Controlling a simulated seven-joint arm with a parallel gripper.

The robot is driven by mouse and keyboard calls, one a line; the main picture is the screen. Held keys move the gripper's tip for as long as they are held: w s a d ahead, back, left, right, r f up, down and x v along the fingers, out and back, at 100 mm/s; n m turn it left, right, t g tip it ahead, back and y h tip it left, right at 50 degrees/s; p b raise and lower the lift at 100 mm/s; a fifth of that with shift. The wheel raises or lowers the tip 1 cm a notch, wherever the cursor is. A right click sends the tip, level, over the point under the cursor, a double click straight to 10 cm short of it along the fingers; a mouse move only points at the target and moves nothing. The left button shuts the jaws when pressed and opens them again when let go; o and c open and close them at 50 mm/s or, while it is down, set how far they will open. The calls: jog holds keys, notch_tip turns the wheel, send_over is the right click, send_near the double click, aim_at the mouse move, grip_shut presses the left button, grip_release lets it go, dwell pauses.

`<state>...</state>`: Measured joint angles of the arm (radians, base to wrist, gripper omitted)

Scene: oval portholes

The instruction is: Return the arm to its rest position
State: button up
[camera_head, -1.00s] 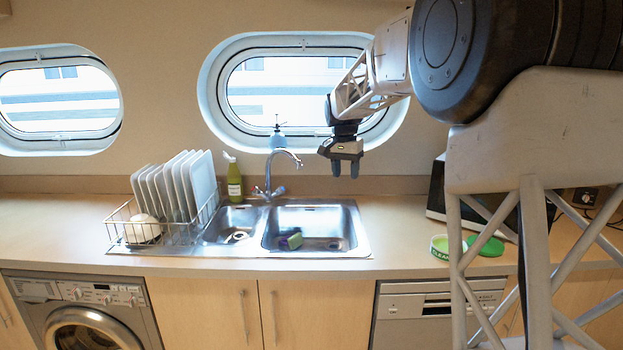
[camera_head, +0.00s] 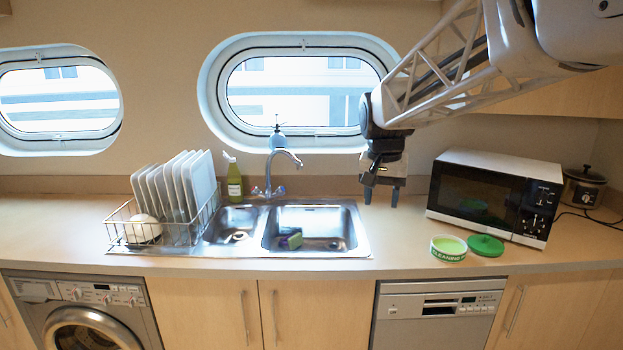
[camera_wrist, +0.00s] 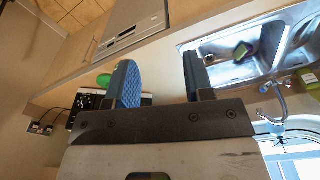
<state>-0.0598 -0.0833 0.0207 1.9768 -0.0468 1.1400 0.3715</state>
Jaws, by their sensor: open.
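My gripper (camera_head: 381,194) hangs in the air in front of the wall, between the sink and the microwave, with its fingers pointing down. It is open and empty. In the wrist view my gripper (camera_wrist: 160,82) shows its two fingers well apart with nothing between them. My arm reaches in from the upper right of the head view. No object is held.
The sink (camera_head: 312,230) holds a green sponge (camera_head: 293,241). A dish rack (camera_head: 165,225) with plates stands left of it. The microwave (camera_head: 492,195), a green-labelled tub (camera_head: 448,248) and a green lid (camera_head: 486,245) are at right. The counter below my gripper is clear.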

jog(key=s+d+f+n, duration=0.1)
jog(key=s+f, duration=0.3)
jog(key=s, duration=0.6)
jog(key=s+d+f+n+t, duration=0.1)
jog(key=s+f, duration=0.3)
jog(key=s, duration=0.7)
jog(key=s+d+f+n, duration=0.1)
jog(key=s+f, duration=0.3)
jog(key=s, duration=0.7)
jog(key=shift+s+d, duration=0.2)
